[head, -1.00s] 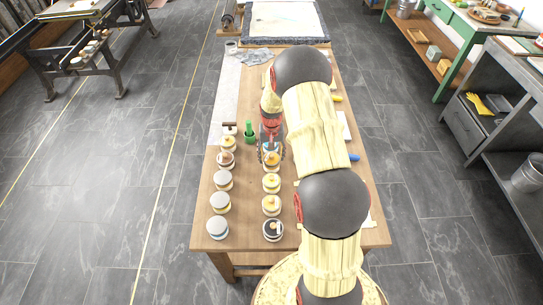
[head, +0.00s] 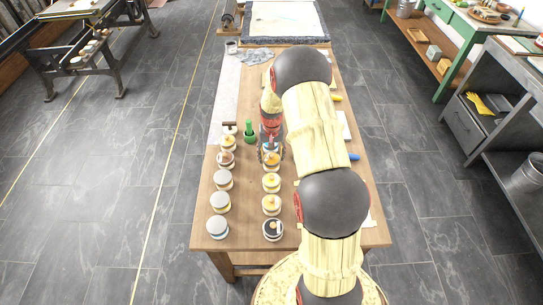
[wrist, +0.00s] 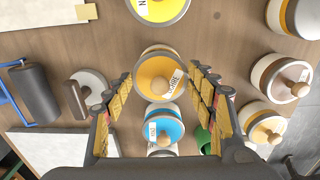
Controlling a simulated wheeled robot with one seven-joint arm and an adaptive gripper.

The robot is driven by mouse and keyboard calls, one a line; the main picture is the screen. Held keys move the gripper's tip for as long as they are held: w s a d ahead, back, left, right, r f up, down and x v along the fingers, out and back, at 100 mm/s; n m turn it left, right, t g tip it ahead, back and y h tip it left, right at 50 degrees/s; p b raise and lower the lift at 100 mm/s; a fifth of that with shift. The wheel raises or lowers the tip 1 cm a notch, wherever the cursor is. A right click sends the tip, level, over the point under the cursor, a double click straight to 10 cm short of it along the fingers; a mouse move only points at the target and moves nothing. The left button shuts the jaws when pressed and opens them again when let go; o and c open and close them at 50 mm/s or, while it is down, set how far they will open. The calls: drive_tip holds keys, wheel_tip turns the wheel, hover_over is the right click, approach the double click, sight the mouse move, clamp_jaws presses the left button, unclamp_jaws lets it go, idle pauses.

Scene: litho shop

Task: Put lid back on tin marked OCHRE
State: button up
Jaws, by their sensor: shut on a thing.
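A round yellow lid with a white label reading OCHRE (wrist: 155,72) lies between the two fingers of my gripper (wrist: 161,76) in the wrist view, face toward the camera. The fingers are spread to its width and close on its sides. A rim of a tin (wrist: 160,47) shows just past the lid's upper edge; most of it is hidden beneath. I cannot tell whether lid and tin touch. In the head view my gripper (head: 270,158) is low over the far part of the near-middle row of tins, and the arm hides much of it.
A blue-topped tin (wrist: 165,126) and a yellow tin (wrist: 160,8) stand close on either side in the row. Knobbed tins (wrist: 288,75) form another row.

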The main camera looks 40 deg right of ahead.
drive_tip(key=o, duration=1)
drive_tip(key=shift+o, duration=1.3)
drive_tip(key=shift+o, duration=1.3)
drive_tip(key=shift+r, duration=0.1)
drive_tip(key=shift+r+p, duration=2)
drive_tip(key=shift+r, duration=1.45)
drive_tip(key=shift+c, duration=0.8)
drive_tip(key=c, duration=2.3)
